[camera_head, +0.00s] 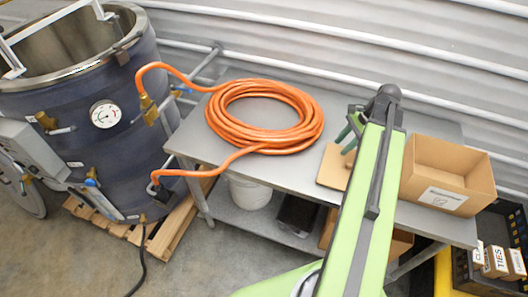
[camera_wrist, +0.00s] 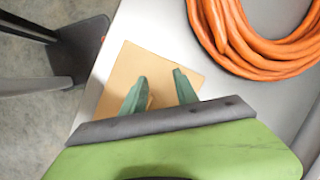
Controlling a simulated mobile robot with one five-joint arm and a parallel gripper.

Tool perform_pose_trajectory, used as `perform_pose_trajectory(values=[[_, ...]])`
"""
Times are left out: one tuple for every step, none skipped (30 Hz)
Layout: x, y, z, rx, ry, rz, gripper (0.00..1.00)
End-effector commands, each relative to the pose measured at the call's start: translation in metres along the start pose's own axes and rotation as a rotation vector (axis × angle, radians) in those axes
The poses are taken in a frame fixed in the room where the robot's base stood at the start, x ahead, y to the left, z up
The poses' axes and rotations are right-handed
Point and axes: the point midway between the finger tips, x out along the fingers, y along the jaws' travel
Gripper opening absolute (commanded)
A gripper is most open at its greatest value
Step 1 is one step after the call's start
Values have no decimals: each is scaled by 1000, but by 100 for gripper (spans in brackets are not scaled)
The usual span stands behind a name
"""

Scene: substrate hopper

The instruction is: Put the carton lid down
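The carton lid (camera_head: 333,169) is a flat tan square on the grey metal table, below and beside my gripper (camera_head: 352,132). In the wrist view the lid (camera_wrist: 165,62) lies flat near the table's left edge, and its near part is hidden behind my gripper. The two green fingers (camera_wrist: 161,80) stand apart above the lid, with tan surface showing between them. Any contact between the fingertips and the lid is hard to tell. The open carton (camera_head: 443,198), tan with a white label, stands on the table to the right of my arm, with its top uncovered.
A coiled orange hose (camera_head: 265,143) lies on the table (camera_head: 205,143) left of the lid and runs to a dark drum (camera_head: 100,150) with a gauge. A black crate (camera_head: 490,268) with small boxes stands low at the right. A white bucket (camera_head: 250,193) sits on the lower shelf.

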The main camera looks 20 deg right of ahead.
Motion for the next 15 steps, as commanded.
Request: perform_pose_trajectory(values=[[21,-16,42,-183,25,47,36],[31,-25,63,-293,40,73,36],[45,-34,90,-439,59,109,36],[55,-39,112,-550,73,135,36],[65,-44,133,-661,86,161,36],[77,-48,161,-808,101,195,36],[86,-51,180,-913,112,220,36],[94,-52,199,-1013,121,242,36],[103,-53,222,-1138,131,271,36],[109,-53,238,-1222,138,291,36],[114,-53,252,-1299,145,309,36],[120,-53,268,-1386,151,328,36],[124,-52,277,-1441,156,342,36],[126,-51,285,-1487,159,353,36],[128,-51,291,-1533,161,363,36]])
